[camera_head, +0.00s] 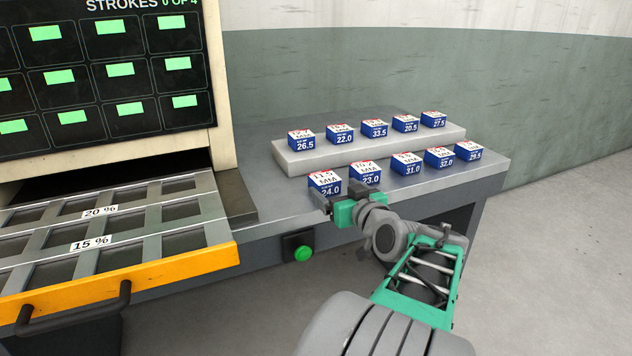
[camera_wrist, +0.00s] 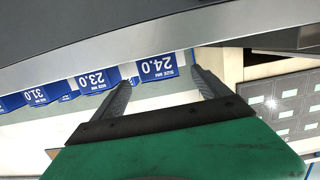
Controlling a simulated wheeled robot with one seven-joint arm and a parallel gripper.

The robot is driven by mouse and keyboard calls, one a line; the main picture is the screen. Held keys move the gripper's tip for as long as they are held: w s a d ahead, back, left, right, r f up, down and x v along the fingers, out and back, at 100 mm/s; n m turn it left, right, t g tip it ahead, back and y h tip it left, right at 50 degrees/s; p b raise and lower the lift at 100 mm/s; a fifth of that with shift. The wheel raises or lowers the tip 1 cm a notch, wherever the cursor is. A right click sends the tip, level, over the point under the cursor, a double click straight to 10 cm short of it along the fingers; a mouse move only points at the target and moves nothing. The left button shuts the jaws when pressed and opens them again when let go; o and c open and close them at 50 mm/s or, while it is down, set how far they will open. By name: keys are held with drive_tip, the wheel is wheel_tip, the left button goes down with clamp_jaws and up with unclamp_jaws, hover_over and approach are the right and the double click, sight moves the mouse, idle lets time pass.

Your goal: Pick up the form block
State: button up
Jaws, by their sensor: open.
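Several small blocks with blue sides, white tops and red marks stand on the bench, each with a size label; which one is the form block I cannot tell. The block marked 24.0 (camera_head: 325,184) is at the front left, with the block marked 23.0 (camera_head: 365,173) to its right. My gripper (camera_head: 334,194) is at the bench's front edge, close to the 24.0 block. In the wrist view my gripper (camera_wrist: 164,88) is open and empty. The 24.0 block (camera_wrist: 155,68) appears upside down between its fingers, beyond the tips. The 23.0 block (camera_wrist: 97,79) is just left of them.
A raised grey slab (camera_head: 345,153) holds a back row of similar blocks. To the left, an open drawer (camera_head: 190,262) with a yellow front juts out below a display panel (camera_head: 100,75). A green button (camera_head: 303,253) sits on the bench front.

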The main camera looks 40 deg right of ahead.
sight(324, 177)
drive_tip(key=x, duration=0.7)
drive_tip(key=shift+a+r+b, duration=0.1)
drive_tip(key=shift+r+b, duration=0.25)
drive_tip(key=c, duration=1.7)
drive_tip(key=shift+c, duration=0.2)
